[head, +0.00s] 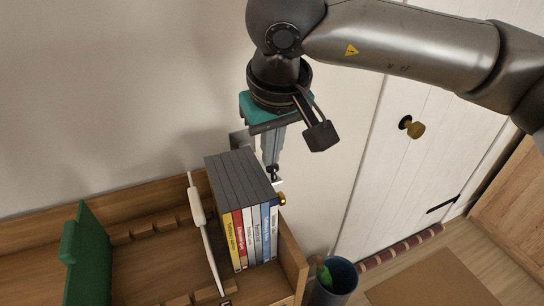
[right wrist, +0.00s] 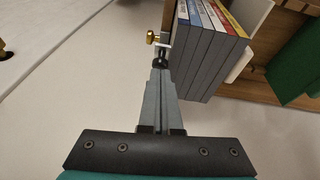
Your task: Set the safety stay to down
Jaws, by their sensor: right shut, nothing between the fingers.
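My right gripper (head: 272,170) points down at the right end of the row of DVD cases and is shut with nothing in it. In the right wrist view its fingertips (right wrist: 160,64) are close to a small brass knob (right wrist: 152,38) on a bright metal fitting; I cannot tell whether they touch. The brass knob (head: 282,200) also shows in the head view, beside the DVD cases (head: 240,180). A long white bar (head: 205,235) stands left of the cases. No part is labelled, so I cannot tell for certain which is the safety stay. My left gripper is out of view.
The wooden shelf (head: 150,260) holds the upright cases and a green bookend (head: 88,255), with notched wood strips between. A dark blue bin (head: 338,280) stands right of the shelf. A white door with a brass doorknob (head: 412,128) is farther right. The wall is close behind.

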